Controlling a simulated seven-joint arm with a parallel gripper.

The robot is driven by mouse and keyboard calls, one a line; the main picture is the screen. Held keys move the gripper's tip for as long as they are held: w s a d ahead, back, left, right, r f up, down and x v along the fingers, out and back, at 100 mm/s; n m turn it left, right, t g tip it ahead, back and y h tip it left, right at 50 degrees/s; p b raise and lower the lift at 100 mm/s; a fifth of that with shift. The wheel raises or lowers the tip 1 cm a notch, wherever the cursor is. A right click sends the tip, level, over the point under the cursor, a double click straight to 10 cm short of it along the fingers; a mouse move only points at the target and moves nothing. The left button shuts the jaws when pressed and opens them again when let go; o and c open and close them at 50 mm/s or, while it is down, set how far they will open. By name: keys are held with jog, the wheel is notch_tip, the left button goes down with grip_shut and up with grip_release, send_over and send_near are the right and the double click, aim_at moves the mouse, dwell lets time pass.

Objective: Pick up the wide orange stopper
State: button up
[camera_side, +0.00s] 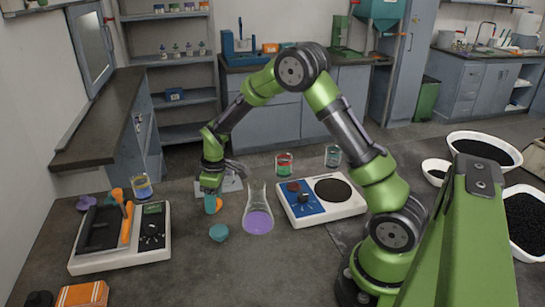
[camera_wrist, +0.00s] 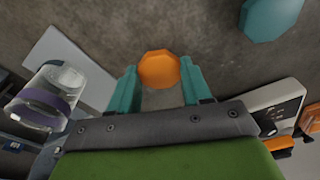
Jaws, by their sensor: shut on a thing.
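The wide orange stopper (camera_side: 219,203) is at my gripper (camera_side: 210,204), low over the dark table in the side view. In the wrist view the stopper (camera_wrist: 159,67) shows as an orange many-sided disc between the two teal fingers of my gripper (camera_wrist: 159,80). The fingers are shut on it, one on each side. In the side view the near finger hides part of the stopper. I cannot tell whether its underside touches the table.
A teal rounded piece (camera_side: 219,232) lies just in front of my gripper. A flask with purple liquid (camera_side: 258,215) stands close on the right. A white hotplate-like device (camera_side: 335,207) is farther right. A white device with an orange handle (camera_side: 120,257) is left.

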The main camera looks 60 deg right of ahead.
jog(key=shift+r, duration=0.1)
jog(key=shift+c, duration=0.3)
notch_tip(320, 180, up, 10)
notch_tip(320, 180, up, 4)
send_over(221, 201)
jog(key=s+r, duration=0.5)
jog(key=s, duration=0.2)
jog(key=s+f, duration=0.4)
jog(key=s, duration=0.1)
jog(key=shift+s+f, duration=0.15)
jog(key=shift+f, duration=0.05)
jog(key=shift+d+f, duration=0.1)
jog(key=shift+f, duration=0.35)
dwell(0.9)
jog(key=shift+f, duration=0.55)
jog(key=shift+f, duration=0.45)
dwell(1.8)
